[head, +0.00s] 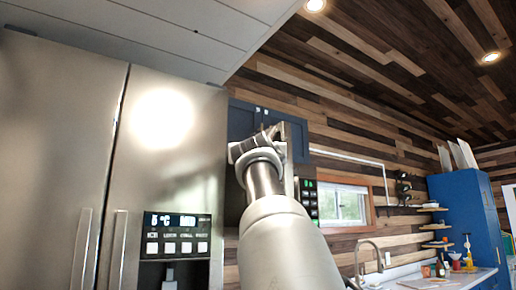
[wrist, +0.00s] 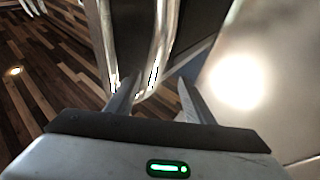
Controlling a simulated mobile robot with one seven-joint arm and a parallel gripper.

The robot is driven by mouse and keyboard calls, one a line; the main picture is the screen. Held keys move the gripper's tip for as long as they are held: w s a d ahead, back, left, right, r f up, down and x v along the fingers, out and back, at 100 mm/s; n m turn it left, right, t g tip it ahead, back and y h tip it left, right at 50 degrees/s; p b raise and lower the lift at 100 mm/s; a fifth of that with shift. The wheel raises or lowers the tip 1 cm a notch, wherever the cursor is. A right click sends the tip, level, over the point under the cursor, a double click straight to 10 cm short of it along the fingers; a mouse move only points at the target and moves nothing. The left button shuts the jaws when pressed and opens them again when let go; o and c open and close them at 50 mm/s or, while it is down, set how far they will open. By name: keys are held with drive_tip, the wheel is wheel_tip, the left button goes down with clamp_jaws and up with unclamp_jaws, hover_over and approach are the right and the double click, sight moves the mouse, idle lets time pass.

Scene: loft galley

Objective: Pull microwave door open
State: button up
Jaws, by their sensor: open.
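The microwave is mostly hidden behind my arm in the head view; its black control panel (head: 308,203) with green-lit digits shows just right of the arm. In the wrist view, a shiny curved metal bar, seemingly the door handle (wrist: 158,55), runs down in front of a dark surface that looks like the door (wrist: 205,22). My gripper (wrist: 155,100) is open, with its fingers either side of the handle's lower part. I cannot tell whether either finger touches it. In the head view my gripper (head: 257,145) is raised at the microwave's front.
A steel refrigerator (head: 165,120) with a water dispenser stands close on the left. Blue-grey cabinets (head: 242,120) hang above the microwave. A window (head: 342,205), sink faucet (head: 370,255) and blue cabinet (head: 462,215) are to the right.

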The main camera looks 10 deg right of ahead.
drive_tip(key=r, duration=0.1)
drive_tip(key=s+r, duration=0.1)
drive_tip(key=r, duration=0.1)
drive_tip(key=shift+s+a+r+n+t, duration=0.2)
drive_tip(key=shift+s+a+n+t, duration=0.1)
drive_tip(key=shift+s+t, duration=0.1)
drive_tip(key=shift+w+d+f+g, duration=0.15)
drive_tip(key=shift+w+f, duration=0.15)
drive_tip(key=shift+f, duration=0.25)
drive_tip(key=shift+w+d+f+g, duration=0.15)
drive_tip(key=shift+w+f, duration=0.1)
drive_tip(key=shift+f, duration=0.25)
drive_tip(key=s+a+f+b, duration=0.4)
drive_tip(key=s+a, duration=0.1)
drive_tip(key=a, duration=0.2)
drive_tip(key=s+a+f+b, duration=0.4)
drive_tip(key=s+a+b, duration=0.1)
drive_tip(key=s+a, duration=0.1)
drive_tip(key=shift+a+f, duration=0.35)
drive_tip(key=shift+a, duration=0.5)
